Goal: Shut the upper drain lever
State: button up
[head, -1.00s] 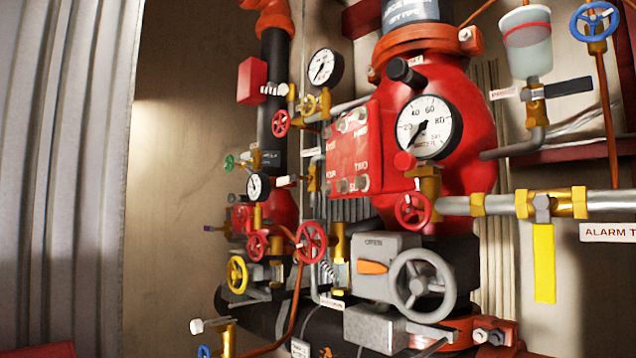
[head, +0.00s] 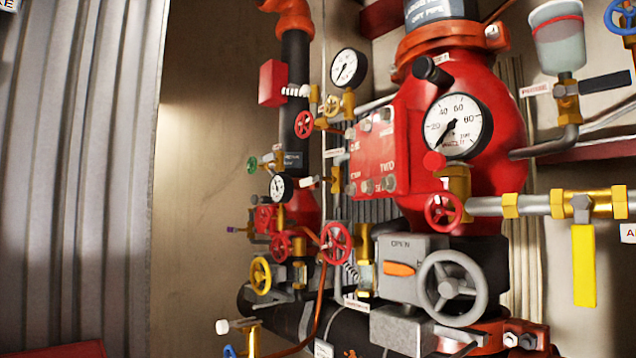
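No lever has a readable drain label, so I cannot tell which is the upper drain lever. A yellow lever (head: 584,265) hangs straight down from a brass valve on the grey pipe (head: 535,206) at right. A black lever (head: 605,82) sticks out sideways, close to level, from a brass valve (head: 567,102) under the clear cup (head: 557,40). A small white-ended handle (head: 236,325) lies roughly level on a brass valve at the bottom left. My gripper is not in view.
A red valve body (head: 470,90) with gauges fills the centre. Corrugated metal (head: 75,170) stands at far left; bare wall (head: 205,150) lies between.

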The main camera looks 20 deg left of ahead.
aim_at(305, 182)
jog(key=z, duration=0.05)
jog(key=k, duration=0.95)
jog(key=u, duration=0.75)
jog(key=i, duration=0.85)
jog(key=u, duration=0.05)
